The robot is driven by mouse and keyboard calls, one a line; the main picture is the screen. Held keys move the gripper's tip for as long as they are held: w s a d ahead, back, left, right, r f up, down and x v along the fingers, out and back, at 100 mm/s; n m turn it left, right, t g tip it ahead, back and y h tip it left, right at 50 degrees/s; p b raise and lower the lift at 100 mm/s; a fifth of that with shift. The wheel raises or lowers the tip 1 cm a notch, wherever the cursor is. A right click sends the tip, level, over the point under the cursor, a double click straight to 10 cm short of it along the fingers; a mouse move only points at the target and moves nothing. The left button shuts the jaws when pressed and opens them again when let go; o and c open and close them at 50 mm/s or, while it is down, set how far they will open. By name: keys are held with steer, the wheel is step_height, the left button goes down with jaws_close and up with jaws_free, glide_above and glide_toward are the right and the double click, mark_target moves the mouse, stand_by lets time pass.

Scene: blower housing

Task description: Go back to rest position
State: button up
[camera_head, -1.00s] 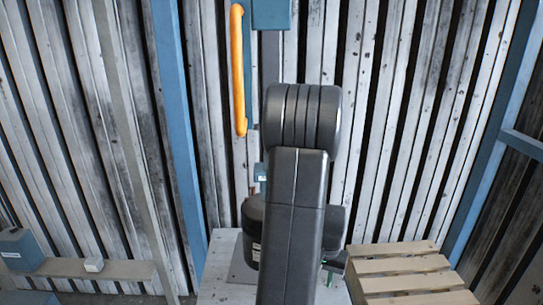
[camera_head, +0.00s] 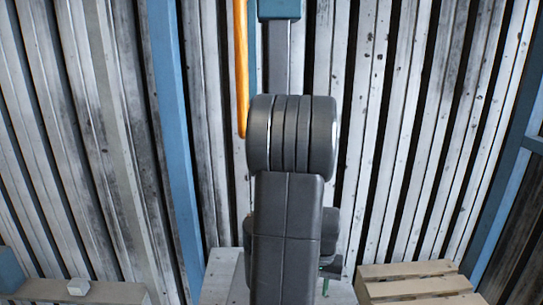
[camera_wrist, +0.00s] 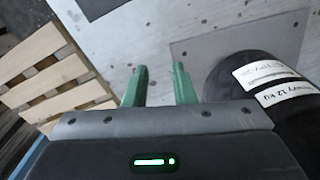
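My gripper (camera_wrist: 160,75) is in the wrist view, with two green fingers set apart and nothing between them. It hangs over a pale, scuffed flat surface (camera_wrist: 135,50). In the head view my black arm stands upright in the middle and hides much of what lies behind it. A small green part of the gripper shows at its lower right, too small there to tell its state. The task names no object, and my gripper holds none.
A wooden pallet (camera_head: 412,286) stands at the lower right; it also shows in the wrist view (camera_wrist: 50,70). An orange bar (camera_head: 242,75) and a blue box (camera_head: 278,9) are behind my arm, before the metal wall.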

step_height(320, 180, down, 8)
steer(key=shift+b, duration=0.9)
steer(key=shift+r, duration=0.1)
